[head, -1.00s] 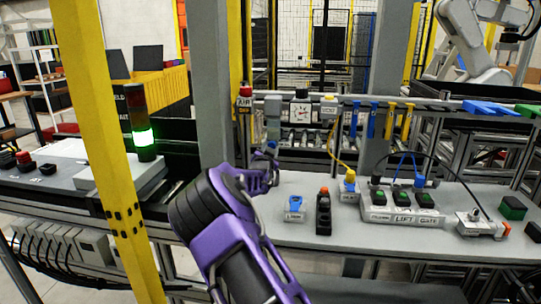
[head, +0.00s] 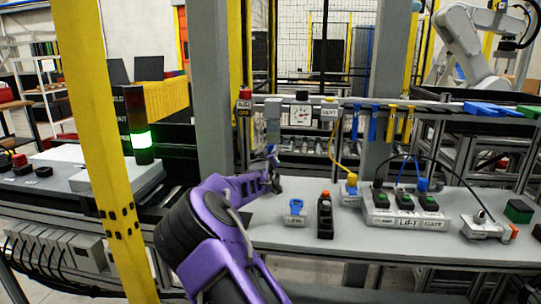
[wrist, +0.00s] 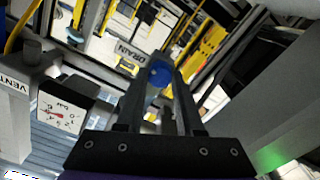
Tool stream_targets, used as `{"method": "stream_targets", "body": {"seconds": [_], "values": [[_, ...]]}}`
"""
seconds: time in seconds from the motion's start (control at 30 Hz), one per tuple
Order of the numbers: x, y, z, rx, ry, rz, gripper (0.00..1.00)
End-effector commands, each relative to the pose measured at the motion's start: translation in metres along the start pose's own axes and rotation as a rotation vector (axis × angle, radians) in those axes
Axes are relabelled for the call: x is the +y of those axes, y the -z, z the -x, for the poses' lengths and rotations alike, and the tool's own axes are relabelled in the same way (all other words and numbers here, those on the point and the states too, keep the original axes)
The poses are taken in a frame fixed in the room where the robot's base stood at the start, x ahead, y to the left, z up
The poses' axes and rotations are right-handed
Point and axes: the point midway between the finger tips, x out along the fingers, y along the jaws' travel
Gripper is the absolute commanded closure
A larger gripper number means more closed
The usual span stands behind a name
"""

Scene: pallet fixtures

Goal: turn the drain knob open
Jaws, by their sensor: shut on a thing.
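The drain knob (wrist: 160,73) is a small blue part in the wrist view, between my fingertips and just below the DRAIN label (wrist: 134,52). My gripper (wrist: 161,78) is shut on it, with one finger on each side. In the head view my gripper (head: 273,166) reaches up under the grey filter unit (head: 273,108), left of the pressure gauge (head: 302,115). The knob is too small there to tell its angle.
The VENT part (wrist: 14,92) and the gauge (wrist: 60,112) are at the left in the wrist view. A grey post (head: 208,90) stands left of my gripper. The bench (head: 330,248) holds a blue-handled part (head: 296,207), a black switch box (head: 325,215) and a cabled connector block (head: 405,215).

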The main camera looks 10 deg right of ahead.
Motion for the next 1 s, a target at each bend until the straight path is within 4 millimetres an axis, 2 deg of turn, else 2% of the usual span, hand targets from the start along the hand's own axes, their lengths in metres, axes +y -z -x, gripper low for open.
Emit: {"method": "stream_targets", "body": {"seconds": [0.4, 1.0], "values": [[-0.0011, -0.0019, 0.0002, -0.001, 0.001, 0.263, 1.0], [-0.0002, -0.001, 0.0001, -0.002, 0.001, 0.334, 1.0]]}}
